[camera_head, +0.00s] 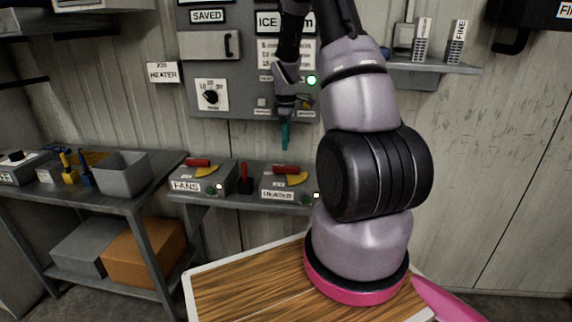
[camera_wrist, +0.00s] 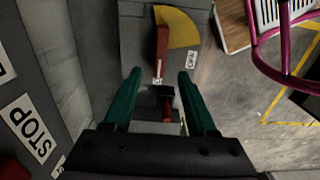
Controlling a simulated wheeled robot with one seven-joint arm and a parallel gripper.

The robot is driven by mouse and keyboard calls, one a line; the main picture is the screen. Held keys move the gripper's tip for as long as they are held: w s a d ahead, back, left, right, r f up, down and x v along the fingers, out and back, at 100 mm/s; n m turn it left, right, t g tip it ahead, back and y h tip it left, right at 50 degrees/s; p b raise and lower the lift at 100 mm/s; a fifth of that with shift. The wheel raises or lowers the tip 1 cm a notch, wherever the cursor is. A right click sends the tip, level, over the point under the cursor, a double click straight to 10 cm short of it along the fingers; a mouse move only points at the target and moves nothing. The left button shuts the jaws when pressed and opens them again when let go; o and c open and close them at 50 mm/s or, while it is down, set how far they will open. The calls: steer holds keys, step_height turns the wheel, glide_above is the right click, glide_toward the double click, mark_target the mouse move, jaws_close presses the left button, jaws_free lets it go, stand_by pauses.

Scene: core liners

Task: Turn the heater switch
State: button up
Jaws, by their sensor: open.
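The heater switch box (camera_head: 270,184), labelled HEATER, sits on the wall shelf. It has a red handle (camera_head: 290,170) over a yellow sector plate (camera_head: 291,180). In the wrist view the red handle (camera_wrist: 162,48) and yellow sector (camera_wrist: 179,28) show near the top, on a grey box. My gripper (camera_head: 285,147) has teal fingers pointing down and is above the shelf, apart from the box. In the wrist view my gripper (camera_wrist: 159,72) is open with nothing held. Its fingertips are seen on either side of the line to the handle's lower end.
A similar FANS box (camera_head: 205,178) stands to the left. A small red lever on a black base (camera_head: 245,180) stands between the boxes. A wall panel (camera_head: 240,75) is behind my arm. A wooden bench top (camera_head: 250,285) is in front, and a shelf with bins (camera_head: 122,175) is left.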

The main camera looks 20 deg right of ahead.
mark_target(286, 166)
step_height(286, 166, down, 10)
steer(key=shift+r, duration=0.1)
stand_by(0.4)
jaws_close()
stand_by(1.2)
